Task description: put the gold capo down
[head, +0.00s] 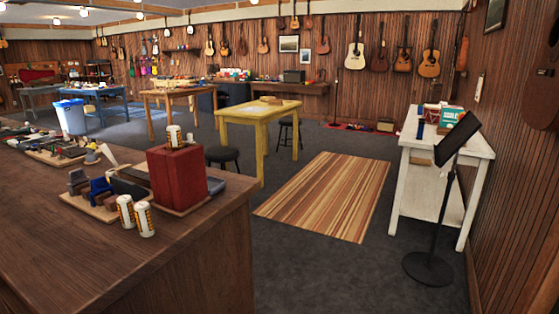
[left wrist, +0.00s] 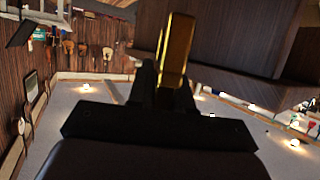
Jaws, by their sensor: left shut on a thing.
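The gold capo (left wrist: 175,45) is a shiny gold bar in the left wrist view, standing out from between the fingers of my left gripper (left wrist: 165,85). The gripper is shut on it, and the fingers hide its near end. The head view shows neither gripper and no capo that I can make out. My right gripper is in neither view.
A dark wooden counter (head: 90,260) fills the near left, with a red box (head: 177,180), two cans (head: 145,219) and small items on it. A yellow table (head: 240,117), a striped rug (head: 325,195), a white table (head: 425,145) and a black music stand (head: 430,265) stand beyond.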

